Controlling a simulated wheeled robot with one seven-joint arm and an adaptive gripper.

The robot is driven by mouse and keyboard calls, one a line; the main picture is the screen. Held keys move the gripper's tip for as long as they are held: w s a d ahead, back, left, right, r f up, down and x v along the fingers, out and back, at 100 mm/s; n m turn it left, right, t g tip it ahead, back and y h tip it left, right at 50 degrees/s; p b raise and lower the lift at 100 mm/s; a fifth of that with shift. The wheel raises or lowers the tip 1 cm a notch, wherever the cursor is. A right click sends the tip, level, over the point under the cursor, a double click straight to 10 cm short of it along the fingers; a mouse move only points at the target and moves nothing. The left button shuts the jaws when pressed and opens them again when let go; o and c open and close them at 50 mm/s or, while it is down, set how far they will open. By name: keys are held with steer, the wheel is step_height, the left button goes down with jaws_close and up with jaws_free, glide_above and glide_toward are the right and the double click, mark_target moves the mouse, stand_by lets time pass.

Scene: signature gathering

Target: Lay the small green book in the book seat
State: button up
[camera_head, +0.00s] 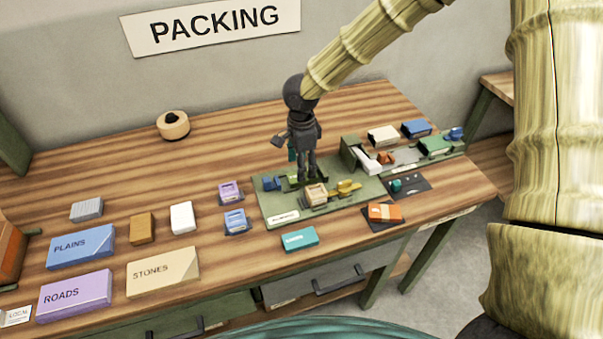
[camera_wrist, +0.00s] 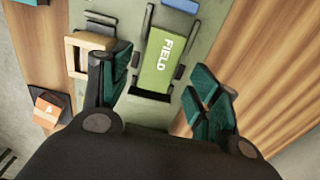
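The small green book (camera_wrist: 160,62), marked FIELD, lies flat on the green board (camera_wrist: 118,12) in the wrist view. My gripper (camera_wrist: 162,82) is open, with one teal-padded finger on each side of the book and gaps between. In the head view my gripper (camera_head: 303,165) points down over the board's left part; a green patch, likely the book (camera_head: 293,181), is mostly hidden beside it.
A wooden frame (camera_wrist: 85,52) stands close left of my gripper in the wrist view. In the head view, a yellow piece (camera_head: 347,187), an orange box (camera_head: 384,212) and a teal box (camera_head: 299,239) are nearby. Bare tabletop (camera_head: 245,135) lies behind the board.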

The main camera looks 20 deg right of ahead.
step_height(320, 180, up, 8)
steer(key=b, duration=0.1)
steer(key=shift+r, duration=0.15)
